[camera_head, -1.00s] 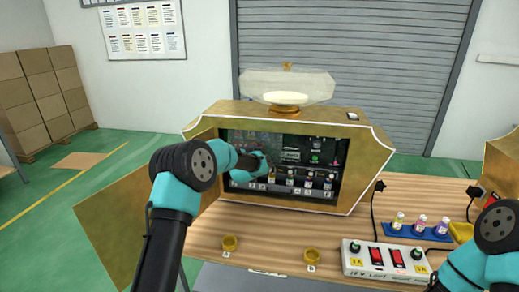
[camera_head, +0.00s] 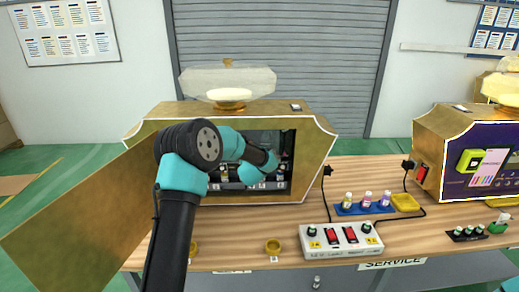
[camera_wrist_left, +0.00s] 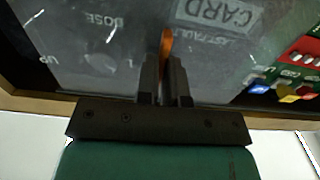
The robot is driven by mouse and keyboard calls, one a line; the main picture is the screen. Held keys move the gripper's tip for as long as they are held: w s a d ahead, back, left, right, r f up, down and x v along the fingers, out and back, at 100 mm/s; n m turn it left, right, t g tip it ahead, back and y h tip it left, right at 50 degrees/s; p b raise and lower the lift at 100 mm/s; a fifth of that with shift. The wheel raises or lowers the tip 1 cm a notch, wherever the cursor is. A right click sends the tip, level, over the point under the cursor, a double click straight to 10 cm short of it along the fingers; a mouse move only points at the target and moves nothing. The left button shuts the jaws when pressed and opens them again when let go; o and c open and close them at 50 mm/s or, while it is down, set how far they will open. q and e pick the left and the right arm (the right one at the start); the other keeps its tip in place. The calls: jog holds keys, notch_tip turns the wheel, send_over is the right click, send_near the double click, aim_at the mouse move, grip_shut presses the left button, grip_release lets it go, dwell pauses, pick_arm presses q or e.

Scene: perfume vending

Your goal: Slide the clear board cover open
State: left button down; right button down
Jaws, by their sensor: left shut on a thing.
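The clear board cover (camera_wrist_left: 95,65) fills the left and middle of the left wrist view as a hazy sheet over the dark board. A thin orange tab (camera_wrist_left: 166,45) stands on it. My left gripper (camera_wrist_left: 166,75) is shut on this tab. In the head view my left arm reaches into the open gold machine (camera_head: 313,150), and its wrist hides much of the board. Colourful board parts (camera_wrist_left: 295,75) show sharply at the right of the wrist view, beyond the hazy sheet. My right gripper is out of view.
The gold door (camera_head: 80,215) hangs open at the left. A power strip (camera_head: 342,238), a blue tray of small bottles (camera_head: 362,209) and cables lie on the wooden table right of the machine. A second machine (camera_head: 440,150) stands at the far right.

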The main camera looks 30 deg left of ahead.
pick_arm(q)
jog(key=shift+d, duration=0.15)
jog(key=c, duration=1.2)
grip_release()
jog(key=shift+w+d, duration=0.1)
jog(key=shift+w, duration=0.05)
jog(key=shift+c, duration=0.2)
jog(key=v, duration=1.7)
jog(key=shift+s, duration=0.25)
